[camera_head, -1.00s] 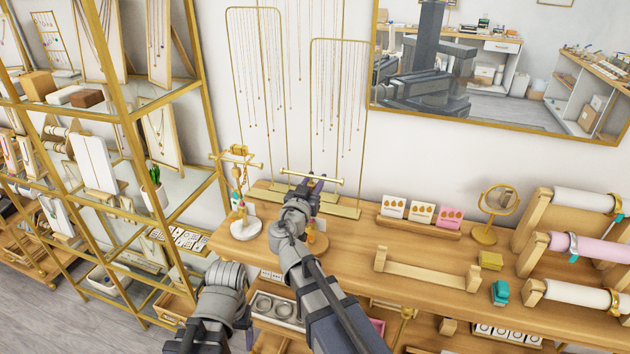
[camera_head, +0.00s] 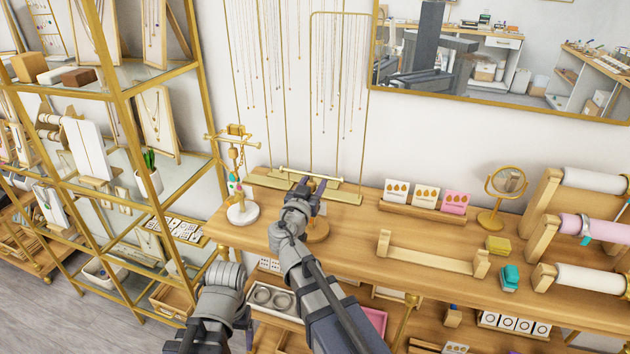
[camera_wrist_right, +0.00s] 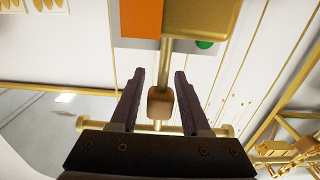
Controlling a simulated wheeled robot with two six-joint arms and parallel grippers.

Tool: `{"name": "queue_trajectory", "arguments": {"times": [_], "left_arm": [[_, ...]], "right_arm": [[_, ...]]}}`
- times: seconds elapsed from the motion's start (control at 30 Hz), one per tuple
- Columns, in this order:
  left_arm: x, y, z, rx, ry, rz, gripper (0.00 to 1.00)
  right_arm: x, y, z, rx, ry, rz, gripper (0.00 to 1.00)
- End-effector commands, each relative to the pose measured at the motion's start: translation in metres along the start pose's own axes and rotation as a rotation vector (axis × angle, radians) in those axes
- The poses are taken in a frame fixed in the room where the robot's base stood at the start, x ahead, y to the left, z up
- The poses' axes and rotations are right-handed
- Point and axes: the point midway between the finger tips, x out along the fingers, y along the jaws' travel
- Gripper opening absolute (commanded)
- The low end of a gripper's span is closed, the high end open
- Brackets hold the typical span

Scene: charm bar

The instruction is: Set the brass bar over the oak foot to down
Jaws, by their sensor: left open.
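The brass bar (camera_head: 310,174) lies crosswise on its post above the round oak foot (camera_head: 318,232), lower than the bar of the neighbouring stand. My right gripper (camera_head: 311,184) is at the bar's middle. In the right wrist view its fingers (camera_wrist_right: 160,90) are apart, one on each side of the brass post (camera_wrist_right: 161,62) and its brownish knob, with gaps to both. The bar (camera_wrist_right: 150,129) runs crosswise near the finger bases. My right arm hides part of the post and foot. My left gripper (camera_head: 215,342) is open at the lower left, away from the bar; its fingertips are hard to make out.
A stand with a white foot (camera_head: 242,213) and a raised brass bar is close on the left. Earring cards (camera_head: 425,198), a wooden cradle (camera_head: 430,257) and a round mirror (camera_head: 505,186) are on the right. A necklace frame (camera_head: 366,120) is behind.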

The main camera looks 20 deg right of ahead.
Motion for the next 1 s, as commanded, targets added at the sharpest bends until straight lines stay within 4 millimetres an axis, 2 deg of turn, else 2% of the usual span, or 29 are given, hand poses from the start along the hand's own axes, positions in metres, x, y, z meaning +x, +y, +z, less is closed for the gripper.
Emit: {"name": "queue_trajectory", "arguments": {"times": [0.03, 0.1, 0.37, 0.8, 1.0], "left_arm": [[0.0, 0.0, 0.0, 0.0, 0.0, 0.0, 0.78], [0.0, 0.0, 0.0, 0.0, 0.0, 0.0, 0.78], [0.0, 0.0, 0.0, 0.0, 0.0, 0.0, 0.78], [0.0, 0.0, 0.0, 0.0, 0.0, 0.0, 0.78], [0.0, 0.0, 0.0, 0.0, 0.0, 0.0, 0.78]], "right_arm": [[0.0, 0.0, 0.0, 0.0, 0.001, 0.0, 0.53], [0.0, 0.0, 0.0, -0.001, 0.001, 0.0, 0.6], [-0.002, 0.0, -0.001, -0.001, 0.002, -0.001, 0.6], [-0.065, 0.001, 0.0, -0.001, 0.002, -0.003, 0.6], [-0.077, 0.0, 0.0, -0.001, 0.001, -0.001, 0.6]]}}
